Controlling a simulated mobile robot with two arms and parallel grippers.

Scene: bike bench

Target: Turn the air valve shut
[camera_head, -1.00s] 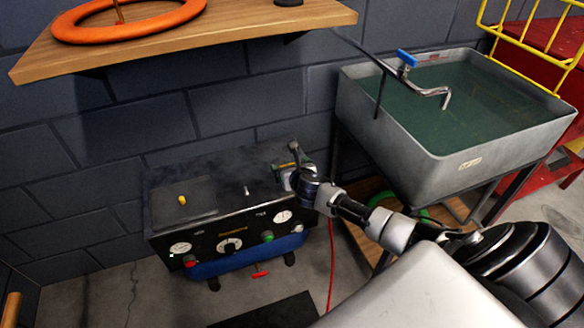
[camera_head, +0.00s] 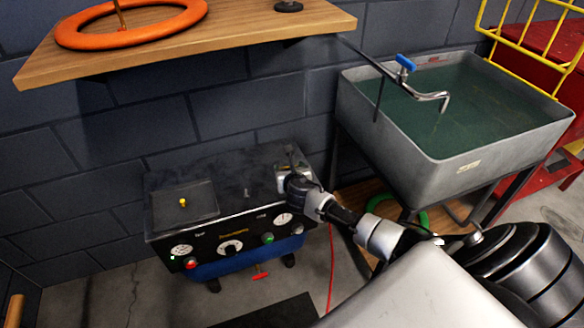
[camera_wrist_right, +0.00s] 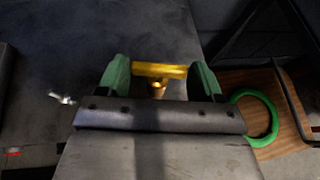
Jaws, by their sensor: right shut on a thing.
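The air valve's yellow T-shaped handle (camera_wrist_right: 160,70) stands on top of the black compressor unit (camera_head: 222,222). In the right wrist view my right gripper (camera_wrist_right: 161,80) has its green fingers on either side of the handle and is shut on it. The handle runs crosswise from finger to finger. In the head view my right gripper (camera_head: 290,170) is over the unit's right end and hides the valve. My left gripper is not in view.
The unit's front has gauges, a dial, and red and green knobs; a small yellow knob (camera_head: 183,202) is on its top left. A water-filled sink (camera_head: 440,150) stands to the right. A wooden shelf (camera_head: 250,25) with an orange ring (camera_head: 130,35) overhangs the unit.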

